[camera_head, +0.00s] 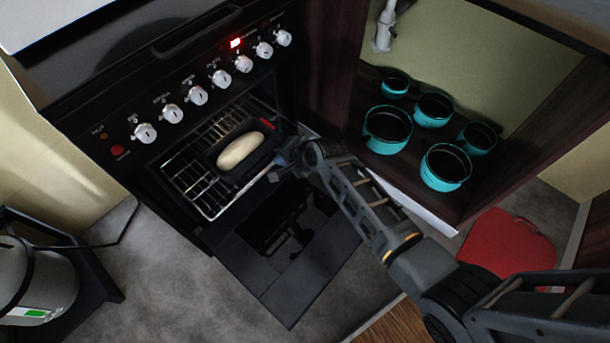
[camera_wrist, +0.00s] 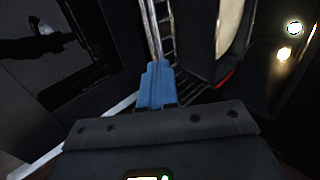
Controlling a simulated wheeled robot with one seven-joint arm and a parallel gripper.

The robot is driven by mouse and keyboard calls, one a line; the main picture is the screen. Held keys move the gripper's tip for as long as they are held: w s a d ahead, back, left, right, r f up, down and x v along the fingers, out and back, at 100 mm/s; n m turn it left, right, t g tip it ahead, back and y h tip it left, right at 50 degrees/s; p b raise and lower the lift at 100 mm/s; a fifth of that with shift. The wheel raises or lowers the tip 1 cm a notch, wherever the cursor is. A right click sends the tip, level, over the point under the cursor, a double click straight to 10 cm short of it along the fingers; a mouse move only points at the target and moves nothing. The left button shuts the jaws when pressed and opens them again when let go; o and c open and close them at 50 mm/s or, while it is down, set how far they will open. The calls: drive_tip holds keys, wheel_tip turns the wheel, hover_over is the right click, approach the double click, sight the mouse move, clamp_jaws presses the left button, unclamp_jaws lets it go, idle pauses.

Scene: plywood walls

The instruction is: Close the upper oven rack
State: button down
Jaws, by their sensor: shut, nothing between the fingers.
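The oven rack (camera_head: 187,182) is a wire grid, pulled partly out of the black oven above the lowered door. In the wrist view its front bars (camera_wrist: 153,32) run up from the fingertips. A dark pan (camera_head: 217,150) with a pale loaf (camera_head: 241,151) sits on the rack. My gripper (camera_head: 273,176) is at the right end of the rack's front edge. In the wrist view my gripper's blue fingers (camera_wrist: 157,68) are together and empty, right at the front bar. I cannot tell whether they touch it. No second rack can be made out.
The oven door (camera_head: 295,285) hangs open below the rack. Knobs (camera_head: 197,95) line the panel above. An open cabinet at the right holds several teal pots (camera_head: 387,130). A red item (camera_head: 508,243) lies on the floor at the right.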

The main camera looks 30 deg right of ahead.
sight(244, 128)
drive_tip(key=w+a+b, duration=0.1)
drive_tip(key=w+b, duration=0.1)
drive_tip(key=w, duration=0.3)
drive_tip(key=w+a+b, duration=0.1)
drive_tip(key=w+b, duration=0.2)
drive_tip(key=w, duration=0.2)
drive_tip(key=w+a+b, duration=0.2)
drive_tip(key=w, duration=0.3)
drive_tip(key=shift+w+a+f, duration=0.1)
drive_tip(key=shift+w+f, duration=0.15)
drive_tip(key=shift+w, duration=0.15)
drive_tip(key=shift+w+a+r+b, duration=0.15)
drive_tip(key=shift+w+r+b, duration=0.05)
drive_tip(key=shift+w+b, duration=0.3)
